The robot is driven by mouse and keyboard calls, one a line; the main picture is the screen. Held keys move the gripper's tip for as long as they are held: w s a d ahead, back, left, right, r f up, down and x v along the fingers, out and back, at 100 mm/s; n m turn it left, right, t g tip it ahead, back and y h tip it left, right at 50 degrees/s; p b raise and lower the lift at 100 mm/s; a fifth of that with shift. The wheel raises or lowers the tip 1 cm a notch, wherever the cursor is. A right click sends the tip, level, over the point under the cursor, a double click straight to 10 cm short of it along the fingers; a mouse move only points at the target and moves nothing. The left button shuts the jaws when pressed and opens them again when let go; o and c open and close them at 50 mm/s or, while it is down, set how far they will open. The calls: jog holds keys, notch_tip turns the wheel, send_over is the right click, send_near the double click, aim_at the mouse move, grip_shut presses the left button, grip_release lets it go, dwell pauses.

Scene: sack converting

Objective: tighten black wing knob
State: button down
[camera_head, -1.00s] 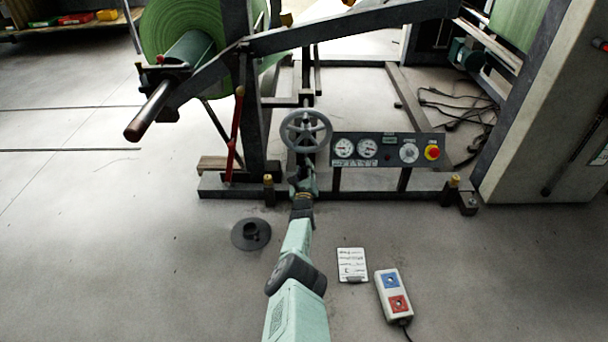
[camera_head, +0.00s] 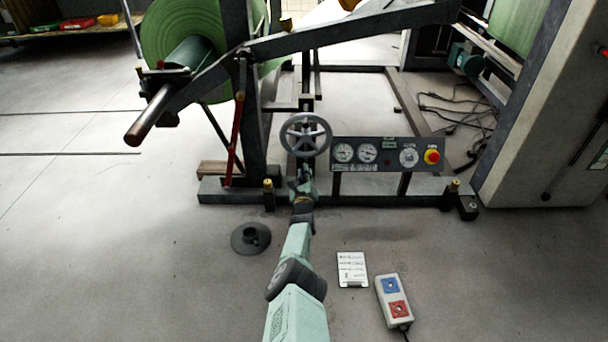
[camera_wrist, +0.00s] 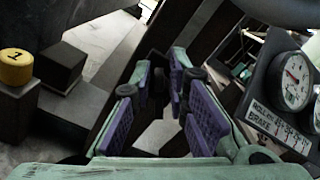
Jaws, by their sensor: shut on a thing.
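My gripper (camera_head: 304,180) is at the front of the machine frame, just below the grey handwheel (camera_head: 305,134). In the wrist view, its two fingers with purple pads (camera_wrist: 161,82) point away from the camera and are shut on the black wing knob (camera_wrist: 160,76). Only a small dark part of the knob shows between the fingertips. Its wings and the thread behind it are hidden. In the head view my gripper covers the knob.
A gauge panel (camera_head: 375,153) with a red stop button stands close right of my gripper. A yellow-capped post (camera_wrist: 15,68) is on the left. A dark round base (camera_head: 250,238), a clipboard (camera_head: 352,269) and a pendant (camera_head: 393,298) lie on the floor.

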jog(key=shift+m, duration=0.3)
